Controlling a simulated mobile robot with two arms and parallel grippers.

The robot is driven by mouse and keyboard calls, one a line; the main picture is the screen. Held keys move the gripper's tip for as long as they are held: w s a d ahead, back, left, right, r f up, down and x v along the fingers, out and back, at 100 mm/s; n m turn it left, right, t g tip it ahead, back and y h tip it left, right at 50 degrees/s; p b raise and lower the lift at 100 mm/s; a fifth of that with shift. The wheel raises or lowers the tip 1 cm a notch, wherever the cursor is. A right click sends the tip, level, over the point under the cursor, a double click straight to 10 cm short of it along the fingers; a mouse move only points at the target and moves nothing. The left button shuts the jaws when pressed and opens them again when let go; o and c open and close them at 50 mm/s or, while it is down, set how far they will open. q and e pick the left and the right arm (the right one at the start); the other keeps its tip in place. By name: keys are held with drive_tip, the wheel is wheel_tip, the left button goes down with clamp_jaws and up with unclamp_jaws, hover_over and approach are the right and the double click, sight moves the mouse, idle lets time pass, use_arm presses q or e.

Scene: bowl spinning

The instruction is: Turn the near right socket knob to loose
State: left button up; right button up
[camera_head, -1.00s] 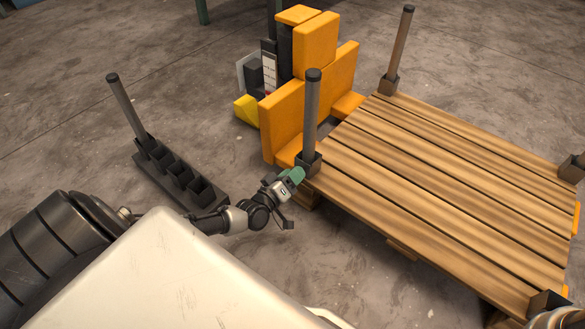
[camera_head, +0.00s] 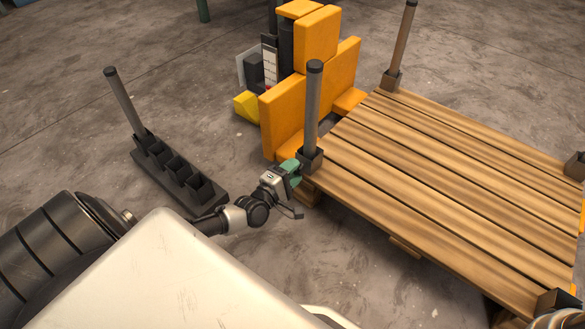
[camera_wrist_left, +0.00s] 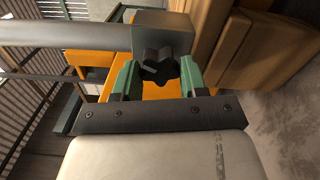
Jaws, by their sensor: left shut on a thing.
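My left gripper (camera_head: 292,173) has green fingertips and is at the dark square socket (camera_head: 311,160) on the pallet's left corner in the head view. A grey post (camera_head: 313,105) stands upright in that socket. In the left wrist view, the socket (camera_wrist_left: 172,32) carries a black star-shaped knob (camera_wrist_left: 158,66). In the head view the knob is hidden by the fingers.
The wooden pallet (camera_head: 440,180) has sockets at its other corners; the far left one holds a post (camera_head: 402,40). An orange-and-yellow lift truck (camera_head: 315,40) stands behind the pallet. A dark rack (camera_head: 178,170) with one post lies on the floor at left. Bare floor surrounds them.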

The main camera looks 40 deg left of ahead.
use_arm(q)
drive_tip(key=n+b, duration=0.1)
drive_tip(key=n, duration=0.3)
drive_tip(key=shift+f+n+b, duration=0.15)
drive_tip(key=shift+n+b, duration=0.15)
drive_tip(key=shift+n, duration=0.1)
idle(0.4)
drive_tip(key=o, duration=0.9)
drive_tip(key=s+p, duration=0.1)
drive_tip(key=s, duration=0.2)
drive_tip(key=s+p, duration=0.2)
drive_tip(key=s, duration=0.2)
drive_tip(key=s+a+p, duration=0.1)
drive_tip(key=s, duration=0.2)
drive_tip(key=shift+s+p, duration=0.4)
